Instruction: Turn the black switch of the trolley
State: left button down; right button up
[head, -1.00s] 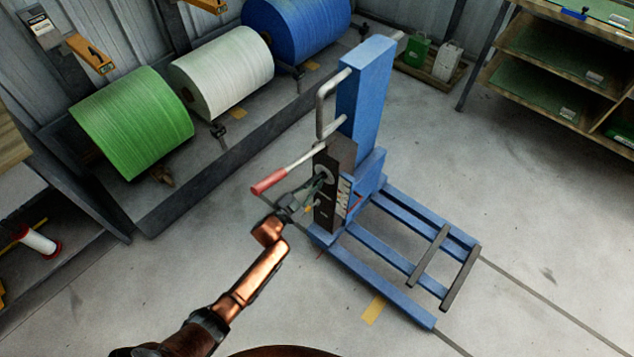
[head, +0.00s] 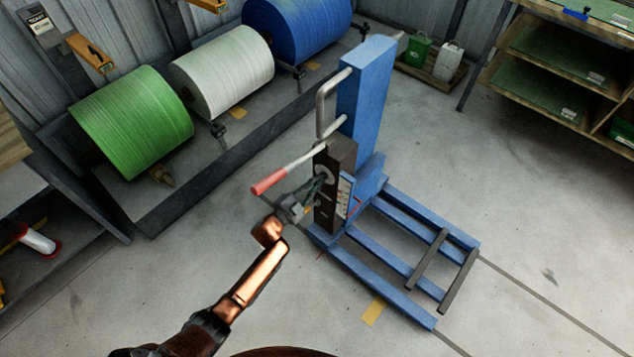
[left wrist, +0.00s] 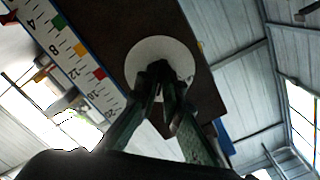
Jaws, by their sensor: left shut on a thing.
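The blue trolley (head: 365,95) stands upright on the floor in the middle of the head view. A dark control box (head: 328,215) is fixed to its side. My left gripper (head: 322,180) reaches that box, with its fingertips at a round pale disc on the face. In the left wrist view, the pale disc (left wrist: 140,62) lies behind the fingertips (left wrist: 163,75), which are closed together on the small black switch at its middle. The fingers hide nearly all of the switch, so its angle cannot be told. My right gripper is not in view.
A red-gripped lever (head: 270,182) sticks out from the trolley just above my left gripper. A grey handle (head: 322,105) rises behind it. Green (head: 130,120), white (head: 222,72) and blue (head: 297,25) rolls stand along the wall. The floor in front is clear.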

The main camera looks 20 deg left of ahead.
pick_arm(q)
jog(key=c, duration=2.1)
grip_release()
jog(key=shift+s, duration=0.15)
jog(key=v, duration=1.1)
jog(key=shift+s+a, duration=0.15)
jog(key=shift+s, duration=0.25)
